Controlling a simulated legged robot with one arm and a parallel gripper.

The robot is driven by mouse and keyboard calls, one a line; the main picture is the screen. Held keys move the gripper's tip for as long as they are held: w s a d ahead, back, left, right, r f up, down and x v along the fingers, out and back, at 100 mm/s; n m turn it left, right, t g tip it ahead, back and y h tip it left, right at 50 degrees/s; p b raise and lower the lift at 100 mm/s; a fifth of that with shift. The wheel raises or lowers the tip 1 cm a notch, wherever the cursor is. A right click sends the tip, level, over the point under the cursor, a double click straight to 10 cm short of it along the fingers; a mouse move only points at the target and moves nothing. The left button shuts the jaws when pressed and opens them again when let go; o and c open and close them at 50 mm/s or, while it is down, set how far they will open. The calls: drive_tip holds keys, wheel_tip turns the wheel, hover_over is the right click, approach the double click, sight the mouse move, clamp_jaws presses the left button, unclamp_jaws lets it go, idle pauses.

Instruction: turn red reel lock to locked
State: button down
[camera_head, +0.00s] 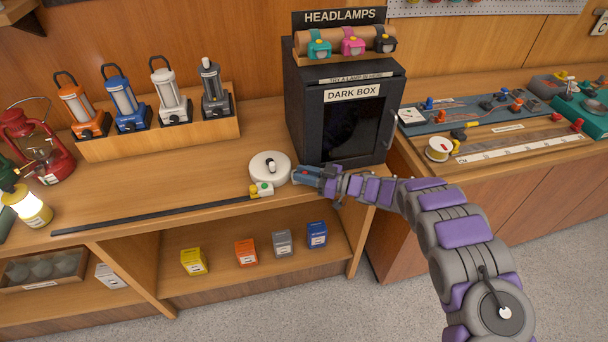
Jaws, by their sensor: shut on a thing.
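A round white reel (259,164) lies on the wooden counter left of the dark box, with a small black-and-white piece (271,167) on its top. A long dark strip (150,219) runs left from it, with a small yellow and green piece (262,189) at its near edge. My gripper (299,174) is at the right side of the reel, its tips close to the rim. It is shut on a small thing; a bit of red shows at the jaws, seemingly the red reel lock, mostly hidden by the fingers. Which way the lock is turned cannot be made out.
The black dark box (303,118) stands right behind my gripper. A wooden rack (160,140) of lanterns is at the back left. Small boxes stand on the shelf below. A side counter at the right holds a spool (438,148).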

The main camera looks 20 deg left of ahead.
drive_tip(key=shift+w+d, duration=0.1)
drive_tip(key=c, duration=1.1)
unclamp_jaws()
drive_tip(key=shift+r, duration=0.1)
drive_tip(key=shift+t+p, duration=0.3)
